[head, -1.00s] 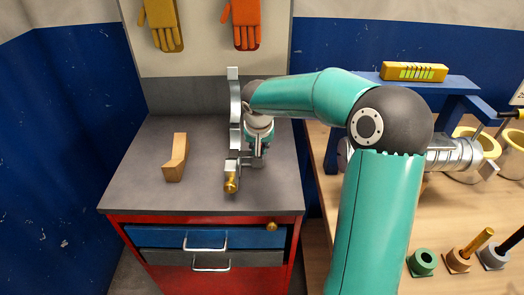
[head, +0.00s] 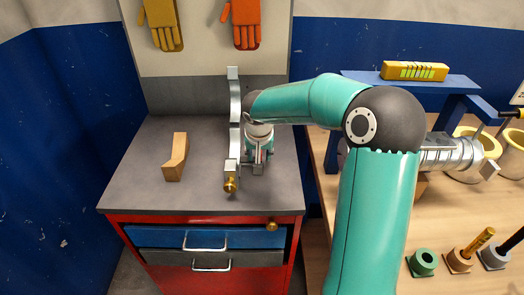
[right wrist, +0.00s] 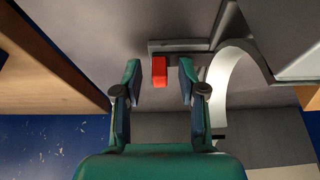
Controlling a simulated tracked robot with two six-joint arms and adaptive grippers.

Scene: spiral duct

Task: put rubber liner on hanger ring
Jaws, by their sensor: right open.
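The metal hanger ring (head: 235,105) stands edge-on at the right of the grey cabinet top, with a square lug and brass screw (head: 230,185) at its near end. My right gripper (head: 257,168) is beside this end, on its right. In the right wrist view its jaws (right wrist: 159,82) are open with no visible grip. A small red block (right wrist: 159,71) shows between the fingertips, at the end of a dark bar; I cannot tell its depth. The curved ring (right wrist: 232,62) is right of the jaws. I cannot identify the rubber liner for certain. My left gripper is out of view.
An L-shaped wooden piece (head: 176,157) lies on the cabinet top (head: 135,160), left of the ring. The wooden workbench (head: 455,212) at right holds a blue stand (head: 455,82) and small coloured fittings. Gloves hang behind. The cabinet's left and front top is mostly clear.

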